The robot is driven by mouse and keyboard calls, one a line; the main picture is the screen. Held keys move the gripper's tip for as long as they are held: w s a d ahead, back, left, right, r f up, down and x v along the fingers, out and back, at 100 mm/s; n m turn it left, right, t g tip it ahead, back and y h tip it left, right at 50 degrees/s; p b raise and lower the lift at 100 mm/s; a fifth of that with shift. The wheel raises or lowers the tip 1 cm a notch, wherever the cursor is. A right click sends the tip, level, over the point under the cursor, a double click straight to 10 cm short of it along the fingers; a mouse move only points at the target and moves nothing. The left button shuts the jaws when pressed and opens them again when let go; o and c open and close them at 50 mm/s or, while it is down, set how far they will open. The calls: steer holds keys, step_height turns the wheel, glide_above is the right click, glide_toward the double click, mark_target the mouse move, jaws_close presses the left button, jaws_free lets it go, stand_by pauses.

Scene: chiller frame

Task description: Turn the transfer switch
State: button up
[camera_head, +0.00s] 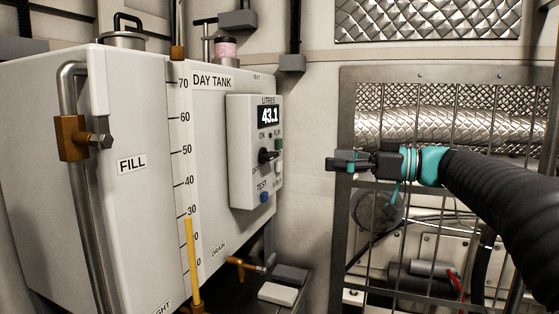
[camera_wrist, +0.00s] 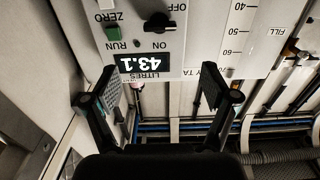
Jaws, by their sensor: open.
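The transfer switch is a black rotary knob (camera_head: 266,156) on the grey control box (camera_head: 240,155) fixed to the day tank's right-hand face. It lies between ON and OFF labels, below a display reading 43.1 litres. In the upside-down wrist view the knob (camera_wrist: 157,22) shows at the top, past the fingertips and near the middle. My gripper (camera_head: 338,163) is open and empty, to the right of the box at about knob height, with a clear gap. In the wrist view its two fingers (camera_wrist: 165,88) stand wide apart, with nothing between them.
The day tank (camera_head: 135,200) carries a pipe and gauge. A metal grille (camera_head: 345,110) stands behind my arm. A drain tap (camera_head: 250,265) sticks out below the box.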

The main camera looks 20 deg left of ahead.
mark_target(275, 155)
steer(key=a, duration=0.9)
steer(key=w+a+p, duration=0.1)
steer(key=a, duration=0.3)
steer(key=shift+a, duration=0.3)
steer(key=c, duration=1.2)
steer(key=shift+o, duration=0.2)
